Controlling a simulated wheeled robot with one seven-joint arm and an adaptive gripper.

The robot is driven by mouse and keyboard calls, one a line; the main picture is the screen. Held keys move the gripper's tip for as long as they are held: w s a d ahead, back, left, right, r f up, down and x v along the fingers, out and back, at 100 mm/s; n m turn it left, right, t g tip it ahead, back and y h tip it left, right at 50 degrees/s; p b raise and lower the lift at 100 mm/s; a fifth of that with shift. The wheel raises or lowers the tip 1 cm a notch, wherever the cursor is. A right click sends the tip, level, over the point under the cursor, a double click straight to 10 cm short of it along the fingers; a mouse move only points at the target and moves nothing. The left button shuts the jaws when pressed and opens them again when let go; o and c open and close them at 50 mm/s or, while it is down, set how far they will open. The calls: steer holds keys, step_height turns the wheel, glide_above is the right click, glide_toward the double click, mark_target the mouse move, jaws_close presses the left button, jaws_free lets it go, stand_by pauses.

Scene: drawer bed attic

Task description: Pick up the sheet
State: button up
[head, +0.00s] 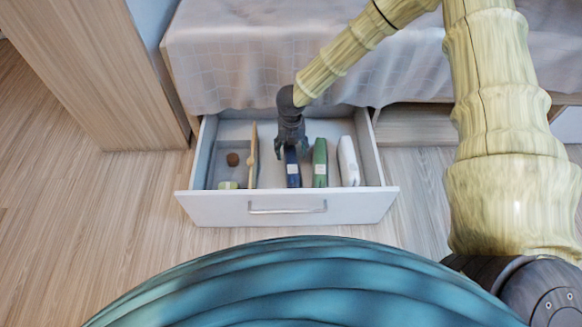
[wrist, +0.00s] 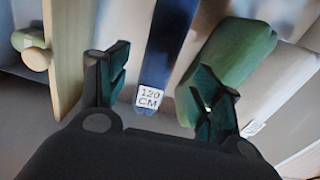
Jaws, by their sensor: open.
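Three folded cloth-like bundles stand side by side in the open drawer (head: 220,208): a dark blue one (head: 293,172), a green one (head: 320,160) and a white one (head: 348,160). I cannot tell which of them is the sheet. My gripper (head: 291,150) is open, pointing down inside the drawer over the blue bundle. In the wrist view, the blue bundle (wrist: 170,45), with a "120 CM" label, lies between my open fingers (wrist: 165,95). The right finger overlaps the green bundle (wrist: 232,52); whether it touches is unclear. The rear of the blue bundle is hidden in the head view.
A wooden divider (head: 252,155) stands left of the blue bundle. Beyond it lie a brown round thing (head: 233,159) and a pale yellow-green thing (head: 228,185). The bed (head: 240,60) overhangs the drawer's rear. A wooden cabinet (head: 95,75) stands at left.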

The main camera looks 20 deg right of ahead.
mark_target(291, 156)
steer(key=shift+w+f+b, duration=0.1)
steer(key=shift+f+b, duration=1.45)
steer(key=shift+f, duration=0.75)
jaws_close()
